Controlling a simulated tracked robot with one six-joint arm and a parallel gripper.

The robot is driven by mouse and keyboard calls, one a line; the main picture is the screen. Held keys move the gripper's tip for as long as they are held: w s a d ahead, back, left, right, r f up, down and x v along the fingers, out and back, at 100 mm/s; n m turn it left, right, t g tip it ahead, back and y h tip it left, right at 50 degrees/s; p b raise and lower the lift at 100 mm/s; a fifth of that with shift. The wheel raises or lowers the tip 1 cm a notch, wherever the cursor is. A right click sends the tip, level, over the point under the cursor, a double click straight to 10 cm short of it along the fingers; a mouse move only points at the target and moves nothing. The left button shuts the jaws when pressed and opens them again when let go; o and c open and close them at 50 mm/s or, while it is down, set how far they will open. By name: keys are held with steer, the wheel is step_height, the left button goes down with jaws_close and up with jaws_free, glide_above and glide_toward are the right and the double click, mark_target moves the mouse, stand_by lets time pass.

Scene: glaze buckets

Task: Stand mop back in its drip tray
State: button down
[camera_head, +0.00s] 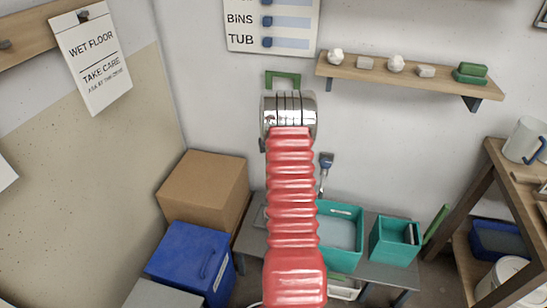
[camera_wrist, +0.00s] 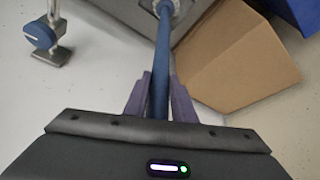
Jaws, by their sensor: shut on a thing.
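In the wrist view my gripper (camera_wrist: 162,85) is shut on a blue shaft, which I take to be the mop's handle (camera_wrist: 161,55). The shaft runs away between the two purple-grey fingers to a pale collar at the top edge. The mop's head is out of view. In the head view my red arm covers the middle, and the fingers and mop are hidden behind it. I cannot make out the drip tray for certain; a white tray-like thing (camera_head: 346,292) shows partly under the bench.
A cardboard box (camera_head: 203,187) and a blue bin (camera_head: 190,262) stand left of my arm. A teal tub (camera_head: 341,232) and a smaller teal box (camera_head: 394,242) stand on the grey bench to the right. A blue-and-metal fitting (camera_head: 326,164) is on the wall. A shelf (camera_head: 410,79) is above.

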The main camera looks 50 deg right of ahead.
steer(key=c, duration=1.5)
jaws_free()
steer(key=shift+r, duration=0.1)
steer(key=shift+v, duration=6)
